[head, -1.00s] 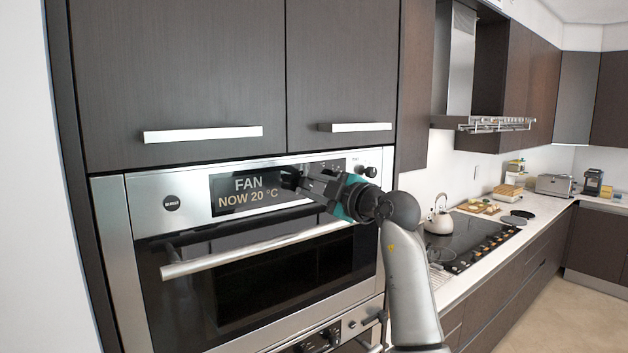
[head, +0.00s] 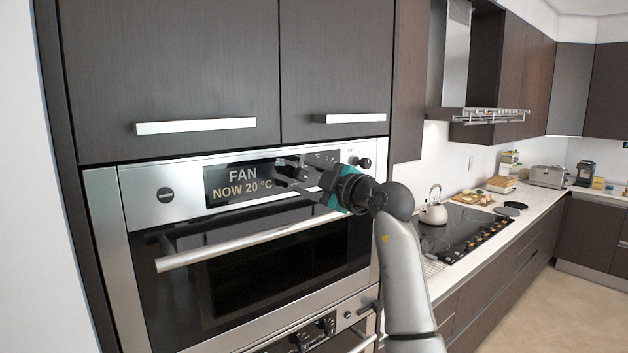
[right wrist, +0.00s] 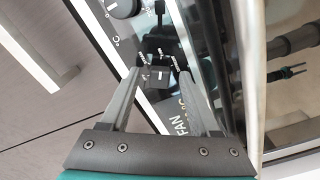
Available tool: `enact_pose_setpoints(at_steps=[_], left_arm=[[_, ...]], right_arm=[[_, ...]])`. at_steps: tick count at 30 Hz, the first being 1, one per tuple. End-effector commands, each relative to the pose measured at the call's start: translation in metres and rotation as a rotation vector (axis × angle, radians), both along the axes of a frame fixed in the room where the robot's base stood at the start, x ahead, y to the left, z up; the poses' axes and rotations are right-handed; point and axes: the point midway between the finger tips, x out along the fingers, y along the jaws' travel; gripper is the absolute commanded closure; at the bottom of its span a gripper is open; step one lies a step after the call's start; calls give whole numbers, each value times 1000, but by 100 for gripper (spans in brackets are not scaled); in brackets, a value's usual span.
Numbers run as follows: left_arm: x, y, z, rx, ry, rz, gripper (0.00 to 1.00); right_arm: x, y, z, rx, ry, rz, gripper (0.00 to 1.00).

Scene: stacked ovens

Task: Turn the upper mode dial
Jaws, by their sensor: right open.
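The upper oven's control panel (head: 240,190) holds a lit display (head: 240,182) reading FAN and NOW 20 °C. My right gripper (head: 290,174) is open in front of the panel, over the display's right end. In the right wrist view, a small dark dial (right wrist: 159,76) with a white mark and small labels around it lies between the two fingertips. Whether the fingers touch it I cannot tell. This dial is hidden or too small in the head view. Another black knob (head: 365,163) at the panel's right, marked °C, also shows in the right wrist view (right wrist: 122,8).
A long oven handle (head: 250,240) juts out below the panel. Cabinet handles (head: 195,126) stick out above. A lower oven with its own knobs (head: 348,314) is underneath. A counter with a kettle (head: 433,208) and hob (head: 465,233) is to the right.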

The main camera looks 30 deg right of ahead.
Motion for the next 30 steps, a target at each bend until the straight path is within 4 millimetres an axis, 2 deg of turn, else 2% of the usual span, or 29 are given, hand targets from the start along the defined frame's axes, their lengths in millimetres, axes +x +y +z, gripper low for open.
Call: enact_pose_setpoints(at_steps=[5, 8, 24, 30], left_arm=[[0, 0, -4, 0, 0, 0, 50], [0, 0, -8, 0, 0, 0, 50], [0, 0, -34, 0, 0, 0, 50], [0, 0, -38, 0, 0, 0, 50]], right_arm=[[-11, -2, -1, -2, -1, -1, 38], [-24, -2, -2, -2, -1, -1, 38], [-125, -10, -2, -4, 0, -2, 38], [-147, -12, -1, -1, 0, -1, 38]])
